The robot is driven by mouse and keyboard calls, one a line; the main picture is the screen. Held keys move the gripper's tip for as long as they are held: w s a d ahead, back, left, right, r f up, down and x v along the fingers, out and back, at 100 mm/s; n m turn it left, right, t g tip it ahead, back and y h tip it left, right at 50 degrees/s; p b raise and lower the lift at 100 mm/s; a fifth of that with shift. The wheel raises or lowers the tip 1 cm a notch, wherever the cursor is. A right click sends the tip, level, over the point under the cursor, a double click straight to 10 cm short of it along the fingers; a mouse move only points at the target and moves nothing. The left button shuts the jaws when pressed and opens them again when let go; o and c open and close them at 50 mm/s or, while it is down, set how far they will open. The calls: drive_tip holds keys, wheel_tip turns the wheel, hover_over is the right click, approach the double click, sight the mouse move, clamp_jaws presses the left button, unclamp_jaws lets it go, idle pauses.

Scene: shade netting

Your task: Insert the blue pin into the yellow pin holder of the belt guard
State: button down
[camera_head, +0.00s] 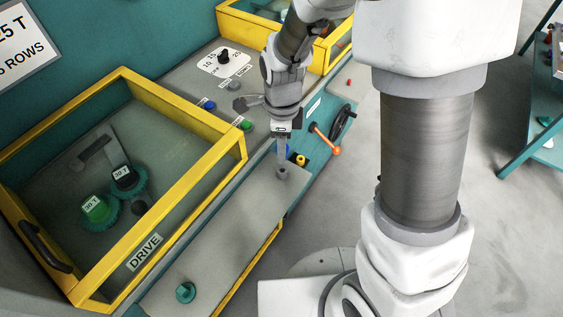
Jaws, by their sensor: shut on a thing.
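My gripper (281,163) points down over the long grey panel in front of the yellow frame. Its narrow fingers meet a short grey post (283,174) at the panel's far end, and they look shut on it. A small patch of blue (288,149), perhaps the blue pin, shows just behind and right of the fingers, partly hidden by them. A small yellow piece with a dark part (300,160), perhaps the yellow pin holder, sits right of the fingers at the panel's edge. I cannot tell whether blue and yellow touch.
A black handwheel (343,122) and an orange-tipped lever (325,141) stand close right of the gripper. A yellow-framed guard (187,182) covers green gears at left. A teal knob (185,292) sits at the panel's near end. A teal-framed table (545,115) stands far right across open floor.

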wheel_tip(320, 180, up, 4)
drive_tip(key=p, duration=0.3)
idle(0.4)
drive_tip(key=shift+f, duration=0.1)
